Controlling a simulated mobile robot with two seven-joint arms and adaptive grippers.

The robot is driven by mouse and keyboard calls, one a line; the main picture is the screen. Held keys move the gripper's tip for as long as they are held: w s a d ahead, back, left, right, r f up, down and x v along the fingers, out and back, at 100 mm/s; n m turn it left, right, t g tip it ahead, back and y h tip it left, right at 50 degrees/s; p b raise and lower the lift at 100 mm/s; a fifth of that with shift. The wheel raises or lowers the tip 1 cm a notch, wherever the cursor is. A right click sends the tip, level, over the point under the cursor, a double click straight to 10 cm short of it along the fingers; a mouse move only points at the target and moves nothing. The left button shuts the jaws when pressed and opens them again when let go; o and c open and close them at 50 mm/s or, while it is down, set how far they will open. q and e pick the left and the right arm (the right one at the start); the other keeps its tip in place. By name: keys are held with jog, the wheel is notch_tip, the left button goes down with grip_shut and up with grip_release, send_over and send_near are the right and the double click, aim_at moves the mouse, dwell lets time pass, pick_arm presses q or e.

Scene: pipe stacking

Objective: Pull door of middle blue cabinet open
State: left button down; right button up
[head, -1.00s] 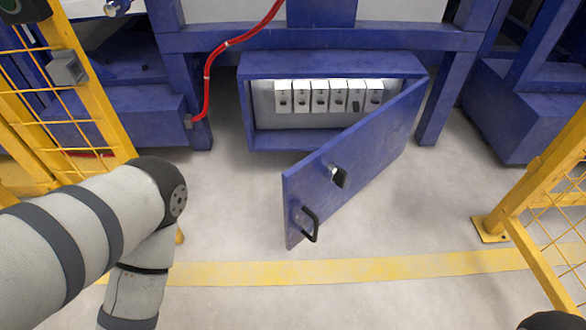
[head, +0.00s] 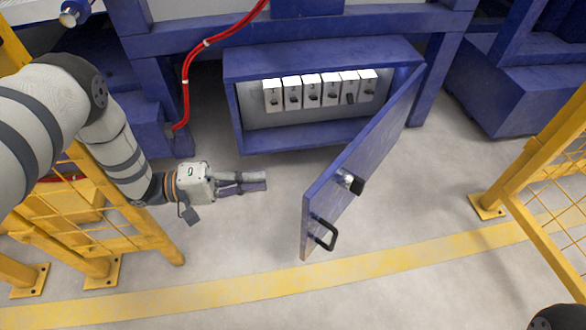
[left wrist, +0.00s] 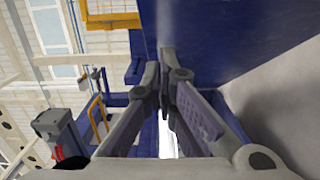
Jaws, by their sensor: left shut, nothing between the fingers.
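The blue cabinet (head: 237,118) stands low in the middle of the head view, under a blue frame. Its door (head: 368,150) is hinged at the right and stands well open, its free edge toward me. The door carries a black handle (head: 325,234) near its lower free end and a black latch (head: 352,184) above it. My left gripper (head: 264,181) is shut and empty, left of the door on its inner side, in front of the cabinet's opening and apart from the door. Its fingers also show in the left wrist view (left wrist: 166,62). My right gripper is out of view.
Several white switch boxes (head: 311,91) are inside the cabinet. Yellow fence panels (head: 95,215) stand at left and right (head: 530,200). A red hose (head: 187,85) hangs left of the cabinet. The floor around the door is clear, with a yellow stripe (head: 200,300).

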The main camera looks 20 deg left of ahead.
pick_arm(q)
jog(key=x, duration=1)
jog(key=shift+b, duration=0.45)
jog(key=shift+s+d+r, duration=0.1)
jog(key=shift+r, duration=0.05)
